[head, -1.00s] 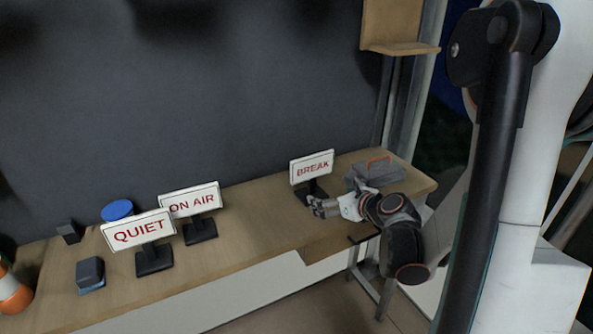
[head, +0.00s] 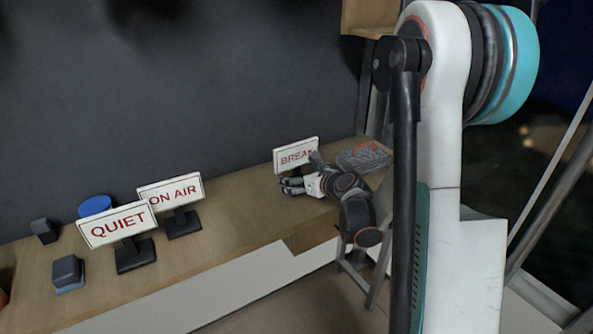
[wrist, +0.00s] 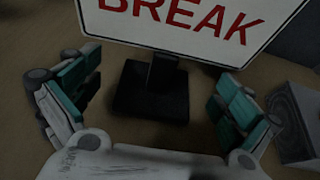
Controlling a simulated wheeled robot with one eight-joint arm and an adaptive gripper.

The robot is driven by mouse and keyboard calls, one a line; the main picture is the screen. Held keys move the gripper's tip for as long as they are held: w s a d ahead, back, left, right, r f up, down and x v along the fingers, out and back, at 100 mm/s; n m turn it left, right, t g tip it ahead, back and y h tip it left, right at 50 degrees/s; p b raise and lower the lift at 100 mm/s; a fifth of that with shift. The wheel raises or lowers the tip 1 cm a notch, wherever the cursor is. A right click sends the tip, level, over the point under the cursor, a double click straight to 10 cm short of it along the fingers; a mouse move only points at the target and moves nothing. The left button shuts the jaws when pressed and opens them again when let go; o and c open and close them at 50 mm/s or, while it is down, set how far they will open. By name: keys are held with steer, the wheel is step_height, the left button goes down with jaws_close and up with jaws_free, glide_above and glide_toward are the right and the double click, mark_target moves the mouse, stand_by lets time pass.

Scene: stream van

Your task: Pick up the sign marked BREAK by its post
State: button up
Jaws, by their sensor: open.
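The BREAK sign (head: 291,157) stands upright near the right end of the wooden counter, a white panel with red letters. In the wrist view its panel (wrist: 190,28) fills the top, above a short dark post (wrist: 164,70) and a square black base (wrist: 150,98). My gripper (head: 296,184) is in front of the sign and hides its post in the head view. In the wrist view my gripper (wrist: 160,92) is open, one finger at each side, with the post and base between and beyond them. I cannot see either finger touching the post.
The QUIET sign (head: 117,224) and the ON AIR sign (head: 170,192) stand further left on the counter (head: 235,212). A blue-topped round object (head: 95,205) and dark small boxes (head: 67,271) are near them. A grey toolbox (head: 362,158) sits close right of the BREAK sign.

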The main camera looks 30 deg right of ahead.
mark_target(295, 175)
steer(key=x, duration=0.3)
steer(key=shift+f+b, duration=0.1)
steer(key=shift+b, duration=0.25)
steer(key=c, duration=1.2)
steer(key=shift+c, duration=0.2)
